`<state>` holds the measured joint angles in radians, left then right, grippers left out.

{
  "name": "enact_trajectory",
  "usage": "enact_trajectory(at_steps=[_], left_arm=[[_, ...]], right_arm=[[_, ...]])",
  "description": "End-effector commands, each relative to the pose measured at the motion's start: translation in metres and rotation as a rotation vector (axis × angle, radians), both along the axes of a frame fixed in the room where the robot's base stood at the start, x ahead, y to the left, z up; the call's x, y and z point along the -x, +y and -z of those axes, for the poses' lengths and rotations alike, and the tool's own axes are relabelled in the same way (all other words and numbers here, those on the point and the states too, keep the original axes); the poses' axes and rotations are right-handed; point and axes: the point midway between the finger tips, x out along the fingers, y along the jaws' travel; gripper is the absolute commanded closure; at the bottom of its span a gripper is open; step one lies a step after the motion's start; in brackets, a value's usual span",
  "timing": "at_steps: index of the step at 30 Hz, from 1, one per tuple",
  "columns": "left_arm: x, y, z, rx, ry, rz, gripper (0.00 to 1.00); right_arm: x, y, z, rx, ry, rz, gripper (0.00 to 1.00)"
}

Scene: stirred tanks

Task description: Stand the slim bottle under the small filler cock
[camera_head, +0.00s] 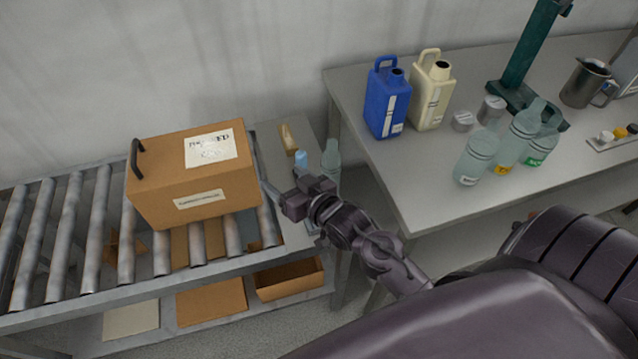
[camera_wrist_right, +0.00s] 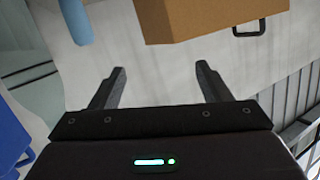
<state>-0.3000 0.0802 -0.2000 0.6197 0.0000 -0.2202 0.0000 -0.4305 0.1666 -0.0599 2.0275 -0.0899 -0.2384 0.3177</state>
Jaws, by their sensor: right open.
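A slim, clear grey-green bottle (camera_head: 331,158) stands on the grey ledge at the right end of the roller conveyor, partly hidden by my right gripper. Several clear bottles stand on the right table, one tall with a yellow label (camera_head: 517,140); I cannot tell which bottle the task means. My right gripper (camera_head: 289,192) is open and empty, between the cardboard box and the slim bottle. Its spread fingers (camera_wrist_right: 160,75) show in the right wrist view with nothing between them. A teal stand (camera_head: 523,60) rises at the back; no filler cock is clearly visible. My left gripper is out of view.
The cardboard box (camera_head: 190,185) sits on the rollers (camera_head: 68,225), close left of my gripper. A small light-blue item (camera_head: 301,160) stands beside the bottle. Blue (camera_head: 385,105) and cream (camera_head: 428,95) jugs and a steel pitcher (camera_head: 583,85) stand on the table (camera_head: 425,190).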

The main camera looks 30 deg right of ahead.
Motion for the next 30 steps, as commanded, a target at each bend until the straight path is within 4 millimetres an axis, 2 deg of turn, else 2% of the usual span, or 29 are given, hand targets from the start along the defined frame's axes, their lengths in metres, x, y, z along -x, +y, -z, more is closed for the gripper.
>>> enact_trajectory(at_steps=[1, 5, 8, 15, 20, 30], left_arm=[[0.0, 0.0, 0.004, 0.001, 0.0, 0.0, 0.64], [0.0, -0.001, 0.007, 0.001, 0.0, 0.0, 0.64], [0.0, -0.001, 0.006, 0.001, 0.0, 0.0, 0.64], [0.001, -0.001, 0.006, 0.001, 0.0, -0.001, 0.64], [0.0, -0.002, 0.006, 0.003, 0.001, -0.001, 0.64], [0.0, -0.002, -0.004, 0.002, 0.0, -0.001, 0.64]], right_arm=[[0.013, -0.025, 0.017, 0.046, 0.029, 0.057, 0.3], [0.044, -0.082, 0.045, 0.177, 0.093, 0.177, 0.3], [0.04, -0.091, 0.04, 0.171, 0.006, 0.189, 0.3], [0.046, -0.117, 0.036, 0.173, -0.164, 0.228, 0.3], [0.049, -0.126, 0.032, 0.175, -0.236, 0.24, 0.3], [0.016, -0.131, 0.029, 0.175, -0.247, 0.24, 0.3]])
